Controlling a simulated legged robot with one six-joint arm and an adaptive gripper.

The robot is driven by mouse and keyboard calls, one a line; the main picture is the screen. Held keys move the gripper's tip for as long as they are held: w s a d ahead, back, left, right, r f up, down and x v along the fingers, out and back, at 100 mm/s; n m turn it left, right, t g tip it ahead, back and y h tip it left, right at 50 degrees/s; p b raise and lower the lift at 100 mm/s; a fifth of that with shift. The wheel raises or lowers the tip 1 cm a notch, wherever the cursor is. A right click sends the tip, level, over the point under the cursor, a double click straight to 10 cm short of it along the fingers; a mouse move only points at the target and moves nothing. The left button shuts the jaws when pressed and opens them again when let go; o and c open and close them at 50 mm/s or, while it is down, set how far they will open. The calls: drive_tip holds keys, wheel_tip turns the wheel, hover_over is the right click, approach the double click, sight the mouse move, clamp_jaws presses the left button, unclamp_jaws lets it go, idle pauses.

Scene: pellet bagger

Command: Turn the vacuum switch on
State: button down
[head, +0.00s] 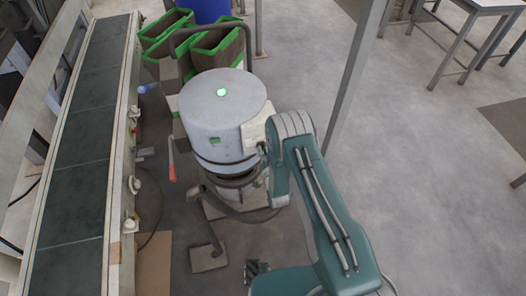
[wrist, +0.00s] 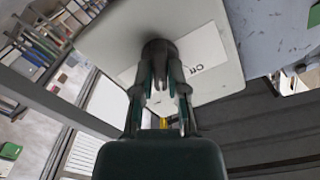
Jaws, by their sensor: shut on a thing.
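The vacuum (head: 222,110) is a grey-white drum standing in the middle of the head view, with a glowing green spot on its top. A pale switch box (head: 256,134) sits on its right side, beside my arm. In the wrist view, the switch box (wrist: 110,45) fills the upper middle. It carries a white label with dark lettering that looks like "Off", partly covered. The dark round switch knob (wrist: 158,47) stands out from the label. My gripper (wrist: 160,75) is shut on the knob, which its fingers partly hide. In the head view my arm hides most of the gripper.
A conveyor (head: 85,130) with small knobs along its side runs down the left. Green-rimmed bins (head: 215,42) stand behind the vacuum. A metal post (head: 352,75) rises to the right, with open floor beyond.

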idle(0.4)
drive_tip(key=c, duration=0.7)
unclamp_jaws()
drive_tip(key=shift+o, duration=0.2)
drive_tip(key=v, duration=1.2)
